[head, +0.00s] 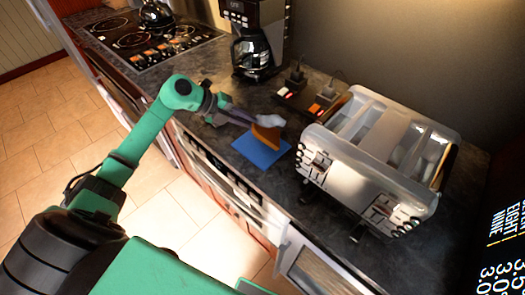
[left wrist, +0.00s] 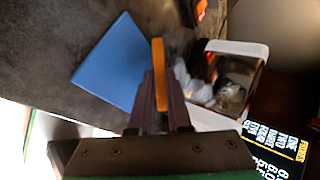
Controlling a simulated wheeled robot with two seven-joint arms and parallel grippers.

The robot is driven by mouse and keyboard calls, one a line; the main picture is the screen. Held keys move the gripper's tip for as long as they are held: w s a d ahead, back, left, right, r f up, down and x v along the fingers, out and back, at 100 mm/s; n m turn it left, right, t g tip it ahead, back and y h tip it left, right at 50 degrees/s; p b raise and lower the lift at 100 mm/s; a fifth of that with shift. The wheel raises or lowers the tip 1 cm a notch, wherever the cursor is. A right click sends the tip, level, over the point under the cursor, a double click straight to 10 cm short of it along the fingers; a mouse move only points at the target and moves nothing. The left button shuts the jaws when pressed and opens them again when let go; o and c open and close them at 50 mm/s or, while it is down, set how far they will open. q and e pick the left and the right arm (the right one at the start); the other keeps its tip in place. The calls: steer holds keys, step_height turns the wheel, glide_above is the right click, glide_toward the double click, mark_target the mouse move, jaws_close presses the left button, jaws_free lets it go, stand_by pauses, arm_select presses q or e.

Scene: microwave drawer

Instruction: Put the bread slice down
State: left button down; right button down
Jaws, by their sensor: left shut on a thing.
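The bread slice (head: 266,137) is orange-brown and stands on edge in my left gripper (head: 255,119). The gripper is shut on it. In the head view the slice is over or at the blue square mat (head: 250,156) on the dark counter; I cannot tell whether it touches. In the left wrist view the slice (left wrist: 158,60) shows edge-on between the fingers (left wrist: 160,98), with the blue mat (left wrist: 112,65) to its left. My right gripper is not in view.
A large silver toaster (head: 365,155) stands just right of the mat. A coffee maker (head: 252,45) and a power strip with plugs (head: 308,98) are behind. A stovetop (head: 140,38) with a kettle (head: 156,14) is at the far left.

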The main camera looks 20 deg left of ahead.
arm_select(q)
steer(key=shift+s+a+f, duration=0.1)
steer(key=shift+a+f, duration=0.05)
steer(key=shift+f, duration=0.2)
steer(key=shift+s+a+r, duration=0.1)
steer(key=shift+a, duration=0.05)
steer(key=c, duration=1)
jaws_free()
steer(key=p+v, duration=0.3)
steer(key=v, duration=0.5)
steer(key=shift+r, duration=0.1)
